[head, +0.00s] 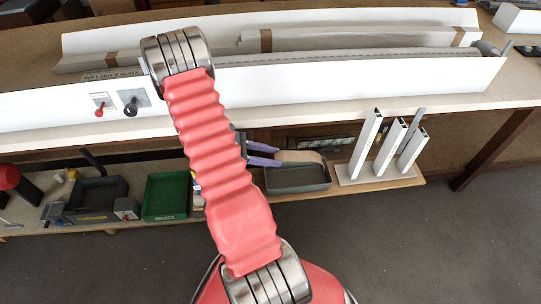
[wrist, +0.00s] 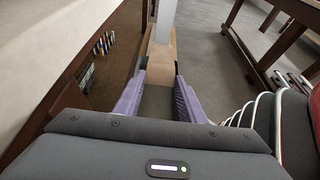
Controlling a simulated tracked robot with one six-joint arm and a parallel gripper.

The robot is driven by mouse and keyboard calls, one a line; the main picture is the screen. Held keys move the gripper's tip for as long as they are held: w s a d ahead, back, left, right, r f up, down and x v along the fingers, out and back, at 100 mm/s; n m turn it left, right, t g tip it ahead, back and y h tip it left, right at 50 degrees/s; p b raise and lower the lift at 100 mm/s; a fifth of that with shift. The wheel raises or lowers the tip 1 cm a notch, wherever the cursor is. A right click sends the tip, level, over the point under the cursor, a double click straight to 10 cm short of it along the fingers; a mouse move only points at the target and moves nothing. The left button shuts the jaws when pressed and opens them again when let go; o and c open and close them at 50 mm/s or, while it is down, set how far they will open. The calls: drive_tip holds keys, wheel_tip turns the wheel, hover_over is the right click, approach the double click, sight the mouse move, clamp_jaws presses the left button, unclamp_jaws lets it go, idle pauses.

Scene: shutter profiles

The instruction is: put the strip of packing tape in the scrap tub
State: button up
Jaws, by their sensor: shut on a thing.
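My gripper (head: 264,154) has purple fingers and reaches to the right below the bench. It is shut on a tan, flat piece (head: 303,157), which looks like the strip of packing tape. A dark grey open tub (head: 297,180) on the low shelf, which looks like the scrap tub, lies below the fingertips and the tan piece. I cannot tell whether the piece touches the tub.
A green bin (head: 165,196) and a dark tool caddy (head: 96,198) stand left on the low shelf (head: 400,181). White upright profiles (head: 367,145) stand to the right. The bench above carries long white profiles (head: 380,80) and a wrapped bundle (head: 350,39) with brown bands.

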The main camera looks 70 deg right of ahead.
drive_tip(key=o, duration=1.1)
drive_tip(key=v, duration=1.3)
drive_tip(key=shift+w+a, duration=0.25)
drive_tip(key=shift+w, duration=0.1)
idle(0.7)
